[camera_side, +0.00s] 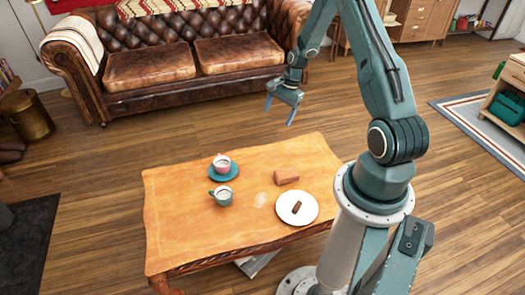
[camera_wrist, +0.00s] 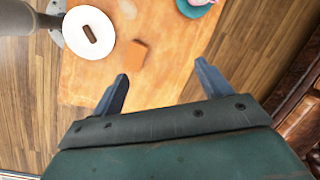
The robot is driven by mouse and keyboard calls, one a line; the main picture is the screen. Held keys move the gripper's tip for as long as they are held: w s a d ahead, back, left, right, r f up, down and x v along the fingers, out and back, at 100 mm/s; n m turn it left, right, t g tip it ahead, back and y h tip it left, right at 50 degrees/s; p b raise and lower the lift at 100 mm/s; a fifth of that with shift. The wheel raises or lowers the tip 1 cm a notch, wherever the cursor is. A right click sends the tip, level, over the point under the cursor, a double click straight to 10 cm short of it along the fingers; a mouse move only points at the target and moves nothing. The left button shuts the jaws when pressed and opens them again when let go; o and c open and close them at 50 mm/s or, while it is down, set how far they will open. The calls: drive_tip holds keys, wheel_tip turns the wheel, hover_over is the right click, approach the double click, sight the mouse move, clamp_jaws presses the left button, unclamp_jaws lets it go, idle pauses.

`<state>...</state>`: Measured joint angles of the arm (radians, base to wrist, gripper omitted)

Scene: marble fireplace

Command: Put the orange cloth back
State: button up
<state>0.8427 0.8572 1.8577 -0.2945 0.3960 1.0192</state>
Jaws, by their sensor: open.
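The orange-brown cloth (camera_side: 286,177) looks like a small folded block. It lies on the wooden table (camera_side: 180,235) near the right side, just behind the white plate. In the wrist view the cloth (camera_wrist: 132,56) lies beyond my left fingertip, apart from it. My gripper (camera_side: 281,110) is open and empty, raised above the far edge of the table on the sofa side. Both fingers of my gripper (camera_wrist: 162,82) show in the wrist view with nothing between them. A pale spill mark (camera_side: 260,200) is on the tabletop left of the plate.
A white plate (camera_side: 311,208) holds a brown bar (camera_side: 296,207). A pink cup (camera_side: 221,163) stands on a teal saucer (camera_side: 231,176), with a green mug (camera_side: 223,196) in front. The left part of the table is clear. A leather sofa (camera_side: 150,69) stands behind.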

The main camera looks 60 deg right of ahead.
drive_tip(key=a+r+n+h, duration=0.1)
drive_tip(key=a+r+n, duration=0.4)
drive_tip(key=a+r, duration=0.5)
drive_tip(key=a+r+n+h, duration=0.1)
drive_tip(key=a+r+n, duration=0.5)
drive_tip(key=r, duration=0.8)
drive_tip(key=s+a+r+n+t, duration=0.1)
drive_tip(key=s+a+r+n, duration=0.3)
drive_tip(key=s, duration=0.5)
drive_tip(key=s+a+r+n+t, duration=0.2)
drive_tip(key=s+a+r+n, duration=0.3)
drive_tip(key=s+a, duration=0.3)
drive_tip(key=shift+s+a, duration=0.4)
drive_tip(key=shift+a, duration=0.2)
